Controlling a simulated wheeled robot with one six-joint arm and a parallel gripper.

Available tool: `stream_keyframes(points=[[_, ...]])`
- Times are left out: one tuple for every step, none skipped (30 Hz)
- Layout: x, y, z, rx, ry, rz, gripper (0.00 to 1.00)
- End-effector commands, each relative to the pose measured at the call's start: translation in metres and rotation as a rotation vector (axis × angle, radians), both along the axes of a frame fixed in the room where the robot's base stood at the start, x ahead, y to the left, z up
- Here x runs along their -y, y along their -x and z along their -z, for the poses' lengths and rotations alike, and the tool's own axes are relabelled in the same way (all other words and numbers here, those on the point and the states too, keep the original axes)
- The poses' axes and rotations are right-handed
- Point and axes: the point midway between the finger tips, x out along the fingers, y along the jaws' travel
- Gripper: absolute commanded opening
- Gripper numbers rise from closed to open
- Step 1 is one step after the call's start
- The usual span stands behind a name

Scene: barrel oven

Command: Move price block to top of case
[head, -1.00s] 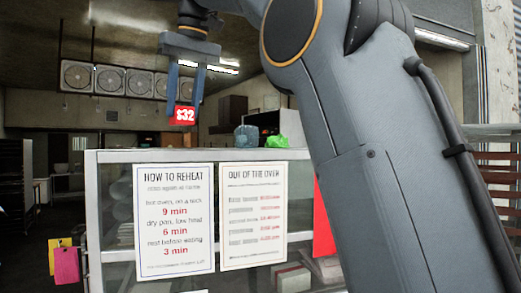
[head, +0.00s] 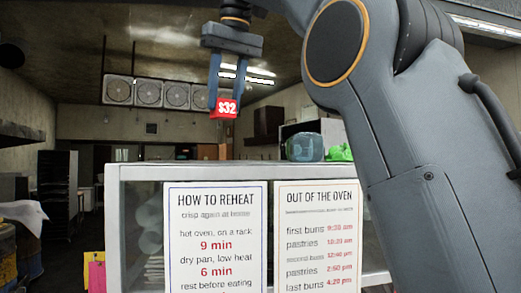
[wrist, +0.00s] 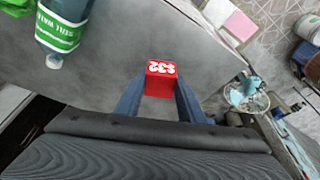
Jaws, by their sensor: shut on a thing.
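The price block (head: 224,108) is a small red block with "$32" in white. My gripper (head: 223,100) is shut on it, one blue finger on each side, and holds it above the top of the case (head: 150,172). In the wrist view the block (wrist: 160,82) sits between the fingertips, with the grey case top (wrist: 150,35) around and beyond it. The case is a white-framed glass display case. I cannot tell the exact height of the block over the top.
A blue water bottle with a green label (wrist: 62,25) lies on the case top; it also shows in the head view (head: 305,147). A green item (head: 340,153) is beside it. Two posters (head: 215,235) hang on the case front. The top's left part looks clear.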

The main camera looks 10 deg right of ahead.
Motion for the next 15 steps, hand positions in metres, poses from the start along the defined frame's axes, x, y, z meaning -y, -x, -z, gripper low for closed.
stream_keyframes(points=[[0.000,0.001,0.007,-0.003,0.001,-0.001,0.13],[0.000,0.001,0.011,-0.003,0.000,-0.001,0.13],[0.000,0.001,0.017,-0.002,0.000,-0.002,0.13],[0.000,0.001,0.022,-0.003,0.001,-0.002,0.13],[0.000,0.001,0.027,-0.003,0.001,-0.002,0.13],[0.000,0.001,0.032,-0.003,0.000,-0.001,0.13],[0.000,0.001,0.037,-0.004,0.001,-0.001,0.13],[0.000,0.001,0.041,-0.004,0.002,-0.001,0.13],[0.000,0.001,0.046,-0.002,0.001,0.000,0.13],[0.000,0.001,0.049,-0.003,0.001,0.000,0.13],[0.000,0.001,0.052,-0.003,0.001,0.000,0.13],[0.000,0.001,0.055,-0.002,0.001,0.000,0.13],[0.001,0.001,0.057,-0.003,0.001,0.001,0.13],[0.001,0.000,0.059,-0.001,0.000,0.001,0.13],[0.001,0.000,0.060,0.000,0.000,0.001,0.13]])
